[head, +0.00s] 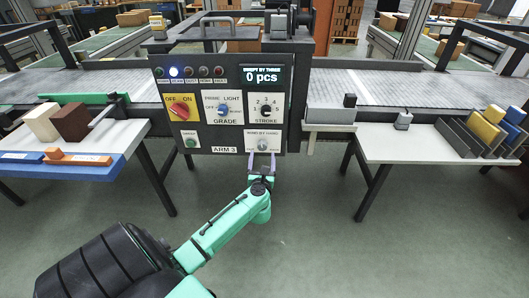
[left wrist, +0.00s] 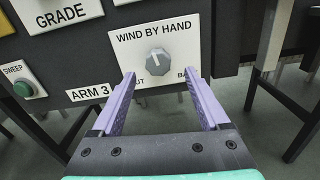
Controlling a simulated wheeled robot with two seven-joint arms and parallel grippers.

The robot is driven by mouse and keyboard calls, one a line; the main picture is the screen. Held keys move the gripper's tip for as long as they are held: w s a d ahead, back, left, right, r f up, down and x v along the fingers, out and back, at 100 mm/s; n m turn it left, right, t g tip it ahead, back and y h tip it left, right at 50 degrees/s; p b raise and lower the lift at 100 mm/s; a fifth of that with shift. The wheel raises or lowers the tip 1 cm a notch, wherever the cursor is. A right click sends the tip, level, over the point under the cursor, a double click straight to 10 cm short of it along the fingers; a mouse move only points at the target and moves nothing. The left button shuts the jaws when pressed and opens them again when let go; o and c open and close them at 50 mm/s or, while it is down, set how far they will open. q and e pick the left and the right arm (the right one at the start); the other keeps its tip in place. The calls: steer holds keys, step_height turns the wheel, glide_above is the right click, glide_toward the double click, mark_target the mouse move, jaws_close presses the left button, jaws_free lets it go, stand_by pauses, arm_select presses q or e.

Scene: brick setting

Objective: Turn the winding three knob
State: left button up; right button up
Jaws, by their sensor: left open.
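The control panel (head: 220,110) labelled ARM 3 stands in the middle of the head view. The winding knob is a grey knob (left wrist: 157,61) on a white plate marked WIND BY HAND (left wrist: 153,37) in the left wrist view. It also shows low on the panel in the head view, where its plate (head: 263,134) is partly legible. The knob's pointer is tilted a little left of straight up. My left gripper (left wrist: 165,82) is open and empty. Its two purple fingers reach up just below the knob, one to each side, apart from it. My right gripper is not in view.
Above the knob are a STROKE selector (head: 264,107), a GRADE selector (head: 223,109), and a red OFF/ON switch (head: 180,107). A green SWEEP button (head: 190,139) sits to the left. Side tables (head: 420,145) with blocks flank the panel. The floor in front is clear.

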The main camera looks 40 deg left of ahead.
mark_target(261, 148)
arm_select(q)
steer(key=x, duration=0.3)
steer(key=shift+w+a+f, duration=0.1)
steer(key=shift+w+a, duration=0.1)
steer(key=shift+a, duration=0.15)
jaws_close()
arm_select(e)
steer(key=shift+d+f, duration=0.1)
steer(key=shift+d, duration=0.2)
arm_select(q)
steer(key=shift+s+m+p, duration=0.1)
steer(key=shift+m+p, duration=1)
steer(key=shift+m, duration=0.4)
steer(key=m+p, duration=0.2)
steer(key=m, duration=0.3)
steer(key=shift+m+p, duration=0.3)
steer(key=shift+p, duration=0.05)
steer(key=m+p, duration=0.1)
steer(key=m, duration=0.4)
steer(key=shift+r+p, duration=0.2)
steer(key=shift+p, duration=0.2)
steer(key=m+p, duration=0.1)
steer(key=m, duration=0.5)
steer(key=shift+s, duration=0.1)
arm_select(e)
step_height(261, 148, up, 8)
